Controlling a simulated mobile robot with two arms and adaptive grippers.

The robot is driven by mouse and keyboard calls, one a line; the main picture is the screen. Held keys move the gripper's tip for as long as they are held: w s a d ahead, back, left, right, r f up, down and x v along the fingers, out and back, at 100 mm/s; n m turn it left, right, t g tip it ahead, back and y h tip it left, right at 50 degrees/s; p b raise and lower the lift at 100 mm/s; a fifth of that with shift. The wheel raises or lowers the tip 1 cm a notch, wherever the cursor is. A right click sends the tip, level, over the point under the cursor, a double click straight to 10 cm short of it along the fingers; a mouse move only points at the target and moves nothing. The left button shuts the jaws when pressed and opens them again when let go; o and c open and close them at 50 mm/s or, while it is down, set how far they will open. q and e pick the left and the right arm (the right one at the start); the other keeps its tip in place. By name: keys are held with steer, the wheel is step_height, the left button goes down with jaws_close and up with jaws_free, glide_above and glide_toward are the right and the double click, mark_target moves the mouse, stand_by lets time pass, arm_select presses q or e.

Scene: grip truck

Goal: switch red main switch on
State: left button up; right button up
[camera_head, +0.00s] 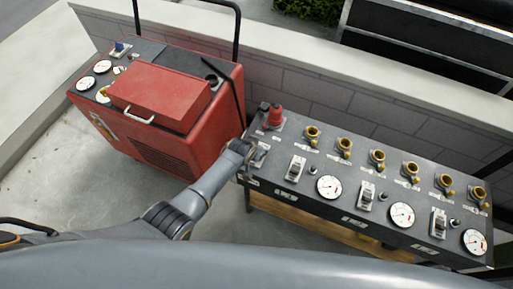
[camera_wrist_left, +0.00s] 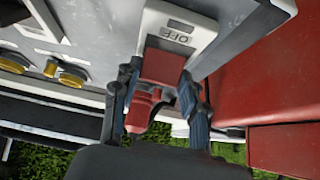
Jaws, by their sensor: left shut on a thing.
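The red main switch (camera_head: 275,116) stands at the upper left corner of the dark control panel (camera_head: 330,215) in the head view. In the left wrist view the red switch (camera_wrist_left: 160,66) sits on a light plate (camera_wrist_left: 185,20) with an OFF label. My left gripper (camera_wrist_left: 157,104) has one dark finger on each side of the red switch and is shut on it. In the head view my left arm reaches to the panel's left end, and its fingers are hard to make out beside the switch. My right gripper is not in view.
A red generator-like machine (camera_head: 155,105) with a black handle stands left of the panel, close to my left arm. Brass connectors (camera_head: 378,158), round gauges (camera_head: 402,215) and grey switches (camera_head: 366,195) fill the panel. A low block wall (camera_head: 345,85) runs behind.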

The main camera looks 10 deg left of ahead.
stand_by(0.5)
arm_select(q)
steer(key=o, duration=1.2)
steer(key=shift+c, duration=0.2)
steer(key=v, duration=1.2)
steer(key=shift+w+d, duration=0.1)
